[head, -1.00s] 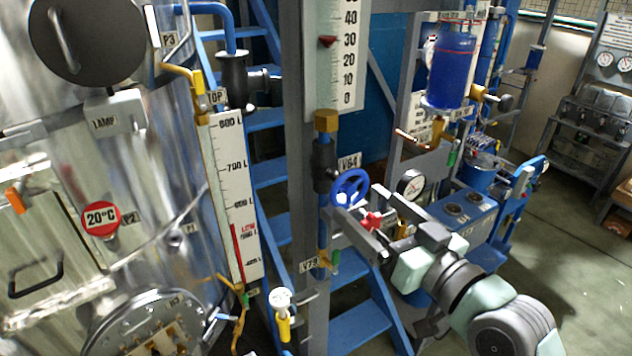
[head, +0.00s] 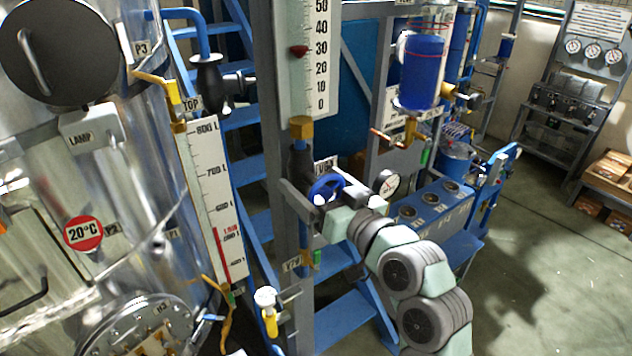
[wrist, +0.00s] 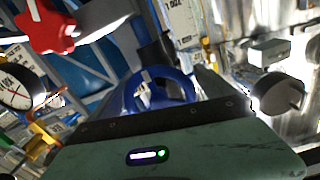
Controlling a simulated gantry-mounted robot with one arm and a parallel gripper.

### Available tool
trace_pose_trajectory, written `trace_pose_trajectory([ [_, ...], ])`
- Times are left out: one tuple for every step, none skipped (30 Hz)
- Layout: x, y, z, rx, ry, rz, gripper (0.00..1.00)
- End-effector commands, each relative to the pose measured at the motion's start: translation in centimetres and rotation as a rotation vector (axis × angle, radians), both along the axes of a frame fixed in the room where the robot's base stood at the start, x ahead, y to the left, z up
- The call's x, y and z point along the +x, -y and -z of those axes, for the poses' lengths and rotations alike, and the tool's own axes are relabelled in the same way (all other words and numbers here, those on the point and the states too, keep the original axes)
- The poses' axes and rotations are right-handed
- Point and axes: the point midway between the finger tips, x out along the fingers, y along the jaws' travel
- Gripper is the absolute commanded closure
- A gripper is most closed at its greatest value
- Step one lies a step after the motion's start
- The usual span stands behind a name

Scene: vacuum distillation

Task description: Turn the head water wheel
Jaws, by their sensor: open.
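The head water wheel appears to be the small blue spoked handwheel (head: 325,187) on the vertical pipe below the tall scale, beside a partly covered tag. It also shows in the wrist view (wrist: 180,91), straight ahead of the palm. My gripper (head: 312,181) is open, with its fingers reaching to either side of the wheel. In the wrist view my gripper (wrist: 165,88) has the wheel between its fingers. I cannot tell whether either finger touches the rim. Part of the wheel is hidden by my gripper in the head view.
A red star-shaped knob (wrist: 48,25) and a pressure gauge (wrist: 18,88) are close on the left in the wrist view. Blue steps (head: 345,318) lie below the wheel. A steel tank (head: 60,200) stands on the left. Open floor (head: 540,270) lies to the right.

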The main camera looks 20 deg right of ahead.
Motion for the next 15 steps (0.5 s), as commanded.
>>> trace_pose_trajectory([
  [-0.01,0.01,0.01,0.0,0.0,0.0,0.06],
  [-0.01,0.01,0.01,0.0,0.0,0.0,0.09],
  [-0.02,0.01,0.01,0.0,0.0,0.0,0.12],
  [-0.02,0.01,0.01,0.0,0.0,0.0,0.15],
  [-0.02,0.01,0.02,0.0,0.0,0.0,0.17],
  [-0.02,0.01,0.02,0.0,0.0,0.0,0.2],
  [-0.02,0.01,0.02,0.001,0.0,0.0,0.23],
  [-0.03,0.02,0.01,0.0,0.0,0.0,0.25],
  [-0.03,0.02,0.01,0.0,0.0,0.0,0.28],
  [-0.03,0.02,0.01,0.0,0.0,0.0,0.31],
  [-0.03,0.02,0.01,0.0,0.0,0.0,0.33],
  [-0.03,0.01,0.02,0.001,0.0,0.0,0.37],
  [-0.03,0.01,0.02,0.001,0.0,0.0,0.39],
  [-0.03,0.0,0.02,0.001,0.0,0.0,0.42],
  [-0.03,0.0,0.02,0.001,0.0,0.0,0.45],
])
